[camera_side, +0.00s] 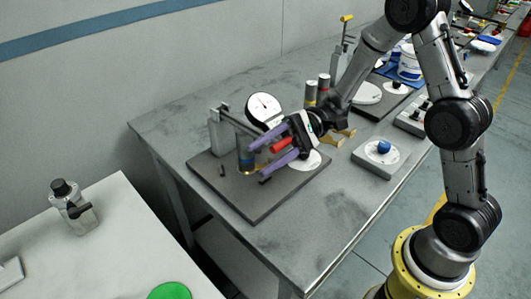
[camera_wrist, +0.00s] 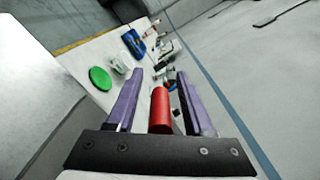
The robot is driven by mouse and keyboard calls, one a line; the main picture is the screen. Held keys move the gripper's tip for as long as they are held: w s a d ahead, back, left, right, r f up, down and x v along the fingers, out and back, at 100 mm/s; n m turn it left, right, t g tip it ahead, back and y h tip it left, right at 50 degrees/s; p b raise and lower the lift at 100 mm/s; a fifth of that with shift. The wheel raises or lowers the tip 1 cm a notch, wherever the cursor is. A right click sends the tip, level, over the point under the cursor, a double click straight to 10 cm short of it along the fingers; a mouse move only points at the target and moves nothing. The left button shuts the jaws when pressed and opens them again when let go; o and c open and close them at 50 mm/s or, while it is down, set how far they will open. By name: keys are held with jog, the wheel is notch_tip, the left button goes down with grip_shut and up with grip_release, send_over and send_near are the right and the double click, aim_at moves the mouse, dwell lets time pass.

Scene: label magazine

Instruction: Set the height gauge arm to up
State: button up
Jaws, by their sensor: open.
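The height gauge has a round white dial (camera_side: 264,107), a grey upright block (camera_side: 220,132) and a grey arm (camera_side: 236,122) on a dark base plate (camera_side: 255,205). The arm slants down to the right in the side view; its far end is hidden behind my gripper. My gripper (camera_side: 259,159) has purple fingers, is open and reaches over the plate. A red cylindrical grip (camera_side: 281,145) lies between the fingers; it also shows in the wrist view (camera_wrist: 160,110), with gaps on both sides. I cannot tell whether it joins the arm.
A banded cylinder (camera_side: 245,158) stands on the plate beside my fingers. Two more cylinders (camera_side: 323,85) stand behind. A box with a blue knob (camera_side: 383,147) is to the right. A white table (camera_side: 110,245) with a green disc (camera_side: 170,291) is front left. The grey table's front is clear.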

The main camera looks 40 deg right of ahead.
jog(key=shift+a, duration=0.1)
grip_shut()
dwell(1.4)
